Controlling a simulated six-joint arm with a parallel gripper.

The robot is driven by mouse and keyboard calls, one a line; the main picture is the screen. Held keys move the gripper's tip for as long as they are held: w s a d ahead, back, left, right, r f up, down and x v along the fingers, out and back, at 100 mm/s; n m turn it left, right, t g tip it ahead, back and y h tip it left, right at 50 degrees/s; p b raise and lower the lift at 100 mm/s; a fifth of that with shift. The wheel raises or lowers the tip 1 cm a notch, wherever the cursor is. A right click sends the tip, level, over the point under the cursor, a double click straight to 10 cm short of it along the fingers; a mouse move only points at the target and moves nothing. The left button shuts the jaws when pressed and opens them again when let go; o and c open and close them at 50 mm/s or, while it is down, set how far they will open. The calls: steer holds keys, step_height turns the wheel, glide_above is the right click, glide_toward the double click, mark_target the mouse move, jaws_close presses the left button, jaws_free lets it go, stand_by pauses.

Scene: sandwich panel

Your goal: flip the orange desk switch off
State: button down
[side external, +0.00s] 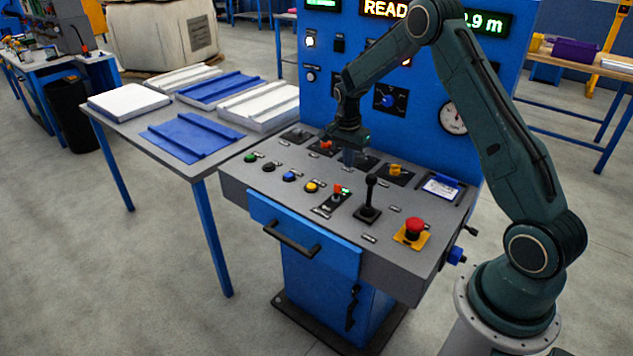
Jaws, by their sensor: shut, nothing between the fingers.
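The grey sloped desk (240,190) carries several small controls. A yellow-orange knob (396,169) sits on a black plate farther back to the right, and a red-orange one (325,145) sits at the back left. I cannot tell for sure which is the orange switch, nor its lever position.
A black joystick (369,195) stands up right of the toggle. A red emergency button (414,228) is at the front right. Several push buttons (289,176) line the left. The blue upright panel (345,65) rises behind. A side table (110,115) holds panels.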

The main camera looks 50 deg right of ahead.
mark_target(338, 185)
steer(key=f, duration=0.6)
steer(key=shift+d, duration=0.4)
steer(key=shift+a+r, duration=0.25)
steer(key=shift+a, duration=0.75)
steer(key=shift+a+r, duration=0.2)
steer(key=shift+a, duration=0.8)
steer(key=shift+a, duration=0.1)
steer(key=shift+a+r+h, duration=0.2)
steer(key=shift+a+h, duration=0.6)
steer(key=shift+h, duration=0.5)
steer(key=shift+a, duration=0.35)
steer(key=shift+d, duration=0.3)
steer(key=shift+d+f, duration=0.25)
steer(key=shift+d, duration=0.3)
